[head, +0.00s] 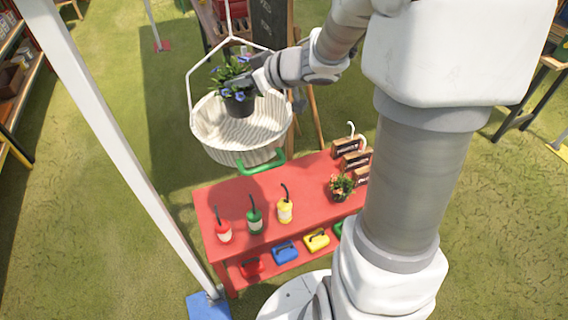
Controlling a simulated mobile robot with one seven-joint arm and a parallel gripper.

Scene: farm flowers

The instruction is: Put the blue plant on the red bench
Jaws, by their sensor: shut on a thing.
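The blue plant (239,101) is a dark pot with green leaves and blue flowers. My gripper (250,82) is shut on it, and its fingers are partly hidden among the leaves. In the picture the pot overlaps the inside of a white hanging basket (208,125); I cannot tell whether it touches the basket. The red bench (233,190) stands below and in front of the basket, with a bare stretch of top at its back left.
On the bench stand a red bottle (223,232), a green bottle (255,218), a yellow bottle (285,207), an orange-flowered plant (341,187) and small dark boxes (352,160). A white pole (120,165) rises at the left. My arm hides the bench's right end.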

